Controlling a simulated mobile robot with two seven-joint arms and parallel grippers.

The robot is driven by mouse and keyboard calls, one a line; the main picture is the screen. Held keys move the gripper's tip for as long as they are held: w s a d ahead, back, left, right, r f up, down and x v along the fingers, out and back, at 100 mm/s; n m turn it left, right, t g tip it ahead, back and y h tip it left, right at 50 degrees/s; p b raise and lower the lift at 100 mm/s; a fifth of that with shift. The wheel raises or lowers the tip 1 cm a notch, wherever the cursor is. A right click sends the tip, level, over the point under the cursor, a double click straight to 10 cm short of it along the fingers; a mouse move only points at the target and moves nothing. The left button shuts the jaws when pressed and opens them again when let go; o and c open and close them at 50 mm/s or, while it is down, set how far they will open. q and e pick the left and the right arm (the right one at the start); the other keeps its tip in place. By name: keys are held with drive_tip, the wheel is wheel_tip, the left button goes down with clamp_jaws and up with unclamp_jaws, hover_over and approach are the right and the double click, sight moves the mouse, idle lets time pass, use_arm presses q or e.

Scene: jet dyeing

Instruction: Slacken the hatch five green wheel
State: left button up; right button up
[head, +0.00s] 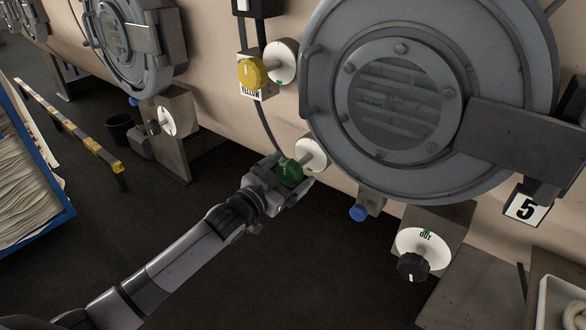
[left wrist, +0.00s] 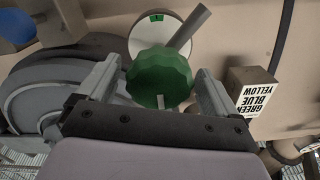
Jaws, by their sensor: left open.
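The green wheel (head: 289,172) sits on its stem in front of a round white dial (head: 311,153), below and left of the large round hatch (head: 397,102). A plate reading 5 (head: 526,206) hangs at the hatch's lower right. My left gripper (head: 293,176) is open, with its fingers on either side of the green wheel. In the left wrist view the green wheel (left wrist: 160,78) lies between the two spread fingers, with small gaps seen at its sides. A white mark shows on the wheel's near edge. The right gripper is out of view.
A yellow wheel (head: 251,72) is mounted above the green one. A blue knob (head: 358,212) and a black OUT knob (head: 413,266) are below the hatch. A blue-edged cart (head: 42,215) and a yellow-black rail (head: 72,128) stand left.

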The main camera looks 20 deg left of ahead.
use_arm(q)
drive_tip(key=shift+v, duration=2.65)
drive_tip(key=s+f+n+g+y, duration=0.2)
drive_tip(key=s+f+g, duration=0.1)
drive_tip(key=s+f, duration=0.8)
drive_tip(key=s+f+n+g+y, duration=0.2)
drive_tip(key=s+f+g, duration=0.1)
drive_tip(key=s+f, duration=0.8)
drive_tip(key=s, duration=0.5)
drive_tip(key=shift+d+n+g, duration=0.15)
drive_tip(key=shift+n+g, duration=0.15)
drive_tip(key=shift+n, duration=0.1)
